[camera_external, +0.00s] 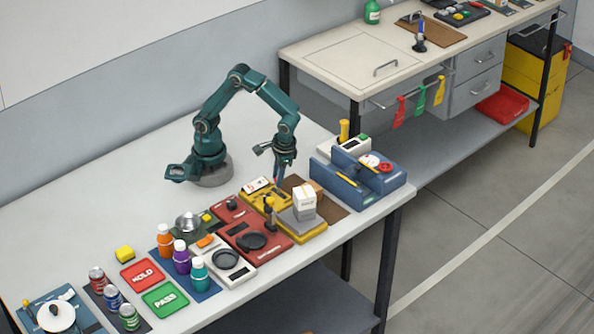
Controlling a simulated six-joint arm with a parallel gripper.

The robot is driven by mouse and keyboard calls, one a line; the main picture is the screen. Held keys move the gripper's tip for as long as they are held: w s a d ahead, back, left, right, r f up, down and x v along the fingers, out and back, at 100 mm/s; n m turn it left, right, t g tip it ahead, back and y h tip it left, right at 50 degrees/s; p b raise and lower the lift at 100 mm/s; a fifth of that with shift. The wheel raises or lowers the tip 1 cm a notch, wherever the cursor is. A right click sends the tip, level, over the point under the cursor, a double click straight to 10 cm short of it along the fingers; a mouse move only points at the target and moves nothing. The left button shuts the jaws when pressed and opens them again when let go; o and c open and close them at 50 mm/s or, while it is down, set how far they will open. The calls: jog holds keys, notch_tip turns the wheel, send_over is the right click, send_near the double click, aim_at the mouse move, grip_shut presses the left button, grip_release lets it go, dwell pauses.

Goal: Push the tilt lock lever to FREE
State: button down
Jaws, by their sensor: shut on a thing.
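My gripper (284,174) points down at the right end of a small yellow unit (246,198). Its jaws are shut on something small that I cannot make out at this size. The unit has a white label plate (257,184) with small red marks. Just in front is a yellow-based stand with a grey plate (290,223), carrying a white box (304,203). A dark upright post with a yellow top (269,214) stands at the stand's left side. I cannot tell which part is the tilt lock lever, and no FREE marking is readable.
A blue machine (338,188) with a red knob stands to the right, on or near a brown mat (330,207). A red panel (270,247) with black dials lies to the left. Bottles, cans and HOLD (142,276) and PASS (165,299) pads fill the front left.

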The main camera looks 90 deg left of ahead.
jog(key=shift+w+d+f+g+y, duration=0.1)
jog(key=shift+w+d+g+y, duration=0.35)
jog(key=shift+g+y, duration=0.25)
jog(key=shift+w+d+f+g+y, duration=0.1)
jog(key=shift+w+d+g+y, duration=0.35)
jog(key=shift+g+y, duration=0.25)
jog(key=shift+w+d, duration=0.1)
jog(key=c, duration=0.7)
grip_release()
jog(key=shift+r, duration=0.55)
jog(key=a+r, duration=0.3)
jog(key=a, duration=0.1)
jog(key=a+r, duration=0.7)
jog(key=shift+s+a, duration=0.35)
jog(key=shift+s, duration=0.05)
